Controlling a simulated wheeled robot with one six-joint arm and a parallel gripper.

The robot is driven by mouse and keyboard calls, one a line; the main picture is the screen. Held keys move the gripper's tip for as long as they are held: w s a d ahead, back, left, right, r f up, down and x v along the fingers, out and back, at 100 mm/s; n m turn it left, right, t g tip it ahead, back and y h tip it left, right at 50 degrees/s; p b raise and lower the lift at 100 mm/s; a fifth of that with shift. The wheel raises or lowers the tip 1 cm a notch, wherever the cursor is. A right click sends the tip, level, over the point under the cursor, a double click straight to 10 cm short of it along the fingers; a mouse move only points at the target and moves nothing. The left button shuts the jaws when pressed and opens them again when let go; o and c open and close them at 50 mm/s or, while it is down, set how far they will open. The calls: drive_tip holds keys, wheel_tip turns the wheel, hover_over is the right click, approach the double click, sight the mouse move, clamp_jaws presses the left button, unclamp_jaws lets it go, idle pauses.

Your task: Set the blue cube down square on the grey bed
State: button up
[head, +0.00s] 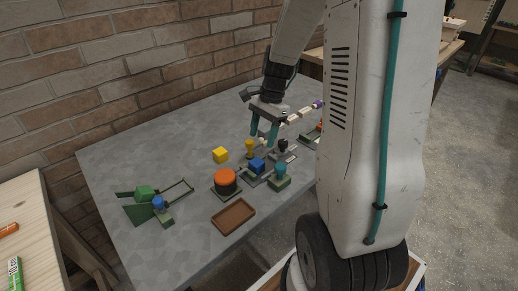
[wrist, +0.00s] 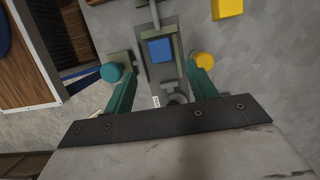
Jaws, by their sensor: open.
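The blue cube (wrist: 160,50) sits on the grey bed (wrist: 157,72) in the wrist view, between its low olive side rails. Its sides look roughly in line with the bed; I cannot tell exactly how square it is. The cube also shows in the head view (head: 257,164), on the table below my gripper (head: 263,135). My gripper is open and empty, its two teal fingers apart and pointing down. In the wrist view the fingers (wrist: 160,76) stand either side of the bed, and the cube lies beyond their tips, not between them.
A teal knob (wrist: 111,72) and a yellow knob (wrist: 204,60) stand close on either side of the bed. The table's back left is clear.

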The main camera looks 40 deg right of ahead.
drive_tip(key=s+a+r+n+h, duration=0.2)
drive_tip(key=s+a+r+n, duration=0.55)
drive_tip(key=a+r, duration=0.35)
drive_tip(key=s+a+r+n, duration=0.2)
drive_tip(key=s+a+n, duration=0.1)
drive_tip(key=s+n, duration=0.2)
drive_tip(key=s+a+r+n+t+h, duration=0.1)
drive_tip(key=s+a+r+n, duration=0.1)
drive_tip(key=s+n, duration=0.3)
drive_tip(key=shift+s+a, duration=0.5)
drive_tip(key=shift+s, duration=0.55)
drive_tip(key=shift+r+t, duration=0.1)
drive_tip(key=shift+t, duration=0.2)
